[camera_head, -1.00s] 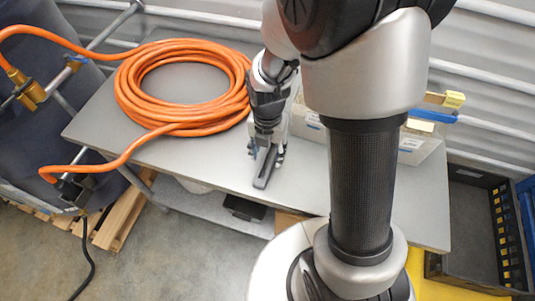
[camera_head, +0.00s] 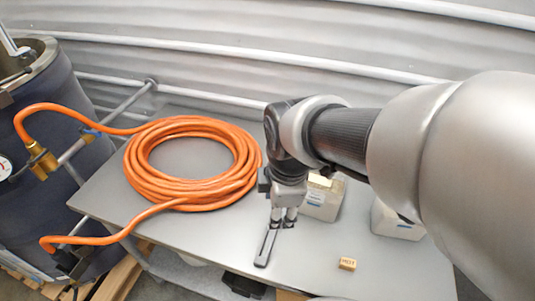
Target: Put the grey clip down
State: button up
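The grey clip (camera_head: 266,247) is a long, dark, narrow piece near the front edge of the grey table (camera_head: 215,240). It appears to lie flat on the tabletop or very close to it. My gripper (camera_head: 283,222) points down at the clip's far end, its two fingers showing side by side. The fingertips are small and overlap the clip's end, so I cannot tell whether they still grip it.
A coiled orange hose (camera_head: 160,190) lies left of my gripper and runs to a dark drum (camera_head: 60,110). A white box (camera_head: 322,200) stands just behind my gripper, another (camera_head: 395,221) further right. Bare tabletop lies between.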

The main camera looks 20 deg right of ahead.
jog(key=s+r+m+t, duration=0.2)
jog(key=s+r+m, duration=0.3)
jog(key=s+m, duration=0.4)
jog(key=m, duration=0.6)
jog(key=shift+r, duration=0.4)
jog(key=shift+w+d, duration=0.1)
jog(key=shift+d, duration=0.05)
